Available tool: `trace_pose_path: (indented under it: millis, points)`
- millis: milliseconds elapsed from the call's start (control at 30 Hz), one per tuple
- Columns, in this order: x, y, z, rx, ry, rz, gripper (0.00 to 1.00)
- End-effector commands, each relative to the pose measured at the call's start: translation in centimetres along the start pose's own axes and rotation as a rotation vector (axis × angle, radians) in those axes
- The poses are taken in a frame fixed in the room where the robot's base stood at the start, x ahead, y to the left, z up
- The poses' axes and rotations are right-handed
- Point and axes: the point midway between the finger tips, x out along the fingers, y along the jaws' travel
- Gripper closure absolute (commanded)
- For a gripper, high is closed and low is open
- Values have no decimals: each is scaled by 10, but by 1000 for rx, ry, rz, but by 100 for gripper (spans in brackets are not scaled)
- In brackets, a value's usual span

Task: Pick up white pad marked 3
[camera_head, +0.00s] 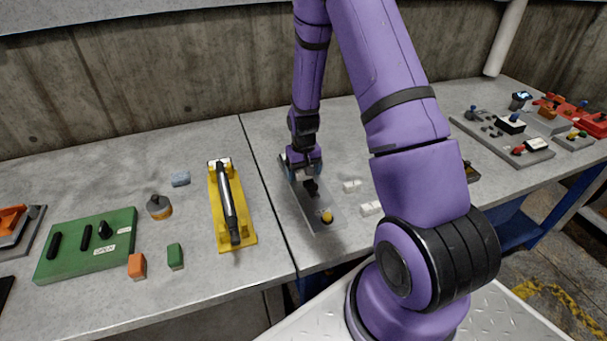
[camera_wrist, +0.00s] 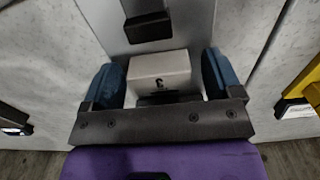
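The white pad marked 3 (camera_wrist: 160,75) is a small white block with a dark 3 on its face. In the wrist view it sits between the two blue fingers of my gripper (camera_wrist: 165,80). A gap shows between the pad and the right finger; the left finger is very close to the pad. My gripper is open around it. In the head view my gripper (camera_head: 303,168) is low over the far end of a grey plate (camera_head: 325,215), and the pad is mostly hidden there.
Two white blocks (camera_head: 371,208) lie right of the plate. A yellow tray (camera_head: 247,237) with a dark cylinder stands left, beyond the bench seam. A green board (camera_head: 65,262) and small coloured blocks lie farther left. A grey panel (camera_head: 537,157) is far right.

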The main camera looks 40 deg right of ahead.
Motion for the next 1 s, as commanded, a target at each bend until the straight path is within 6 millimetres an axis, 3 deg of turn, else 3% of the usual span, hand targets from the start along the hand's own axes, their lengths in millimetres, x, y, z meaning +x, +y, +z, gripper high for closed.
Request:
trace_pose_path:
  millis: [33,200,267,567,1000]
  points:
    - [0,0,0,0,0,0,28]
    - [0,0,0,0,0,0,66]
    - [0,0,0,0,0,0,69]
    - [-6,0,0,0,1,0,70]
    - [-75,0,0,-1,2,0,70]
